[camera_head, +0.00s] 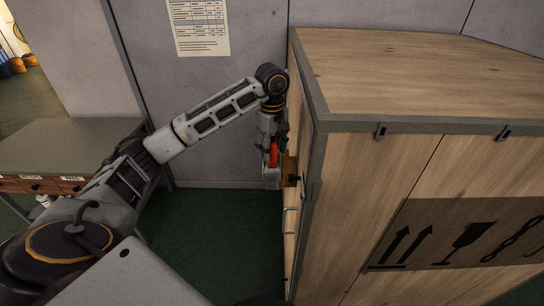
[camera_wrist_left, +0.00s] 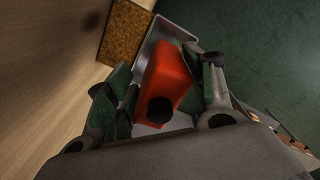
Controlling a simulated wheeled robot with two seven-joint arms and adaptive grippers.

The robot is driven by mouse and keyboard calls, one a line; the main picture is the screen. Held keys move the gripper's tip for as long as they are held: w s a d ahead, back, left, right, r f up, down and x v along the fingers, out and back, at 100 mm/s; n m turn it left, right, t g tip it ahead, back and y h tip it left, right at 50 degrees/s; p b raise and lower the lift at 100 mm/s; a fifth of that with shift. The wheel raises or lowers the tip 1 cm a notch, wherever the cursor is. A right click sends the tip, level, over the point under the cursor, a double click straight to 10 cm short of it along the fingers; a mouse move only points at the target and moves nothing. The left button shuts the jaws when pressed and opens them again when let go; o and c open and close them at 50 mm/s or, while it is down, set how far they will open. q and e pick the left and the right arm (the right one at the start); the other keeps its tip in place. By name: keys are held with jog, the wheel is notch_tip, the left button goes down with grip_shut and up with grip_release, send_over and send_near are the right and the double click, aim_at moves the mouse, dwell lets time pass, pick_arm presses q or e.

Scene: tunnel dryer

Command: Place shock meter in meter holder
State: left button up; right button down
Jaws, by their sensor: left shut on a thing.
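The red shock meter (camera_wrist_left: 168,78) has a round black knob and sits between the fingers of my left gripper (camera_wrist_left: 160,98), which is shut on it. In the head view the red meter (camera_head: 273,153) shows as a small patch beside the crate's left side, in my left gripper (camera_head: 270,148). A grey metal tray-like part (camera_wrist_left: 164,29), seemingly the meter holder, shows around the meter's far end; it also shows in the head view (camera_head: 271,175). Whether the meter is seated in it or just over it, I cannot tell. My right gripper is not in view.
A brown block (camera_wrist_left: 128,33) is on the side of the large wooden crate (camera_head: 400,80), next to the grey part. A grey-topped workbench (camera_head: 60,145) stands at the left. A paper sheet (camera_head: 198,27) hangs on the wall. Green floor (camera_head: 225,230) is clear between bench and crate.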

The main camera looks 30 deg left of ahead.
aim_at(272, 137)
pick_arm(q)
jog(key=shift+f, duration=1.6)
jog(key=shift+f, duration=0.15)
jog(key=o, duration=1.2)
jog(key=shift+c, duration=0.2)
jog(key=shift+p, duration=0.3)
jog(key=shift+r+b, duration=0.6)
jog(key=shift+r, duration=3.15)
jog(key=shift+r+p, duration=0.4)
jog(key=shift+r, duration=2)
jog(key=shift+s+f, duration=0.1)
